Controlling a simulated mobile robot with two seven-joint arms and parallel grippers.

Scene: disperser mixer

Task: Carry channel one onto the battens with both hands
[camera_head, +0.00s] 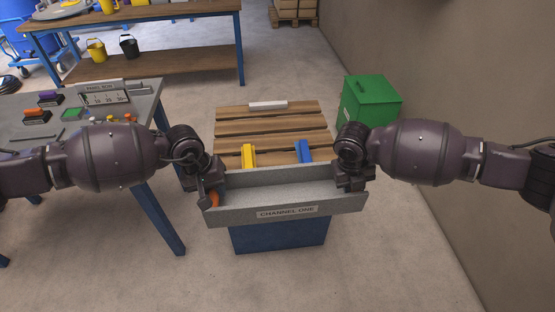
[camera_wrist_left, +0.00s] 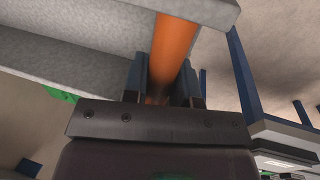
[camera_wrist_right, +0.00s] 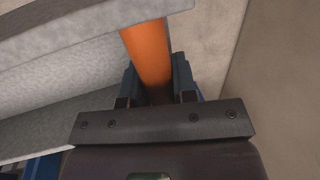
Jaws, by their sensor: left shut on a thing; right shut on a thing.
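Channel one (camera_head: 287,212) is a grey, open-topped trough with a name label, spanning the space in front of me. My left gripper (camera_head: 210,194) is shut on its orange left handle, which shows in the left wrist view (camera_wrist_left: 173,58). My right gripper (camera_head: 352,182) is at the right end, shut on another orange handle, seen in the right wrist view (camera_wrist_right: 148,54). Beyond the channel, a yellow bar (camera_head: 248,154) and a blue bar (camera_head: 303,150) lie on a slatted wooden top (camera_head: 272,128). The channel hides their near ends. I cannot tell whether the channel touches anything beneath.
A blue-sided body (camera_head: 278,238) shows below the channel. A white bar (camera_head: 268,105) lies at the far slatted edge. A green box (camera_head: 370,101) stands right, near the wall. A grey-topped table (camera_head: 60,135) with small parts is left. The near floor is clear.

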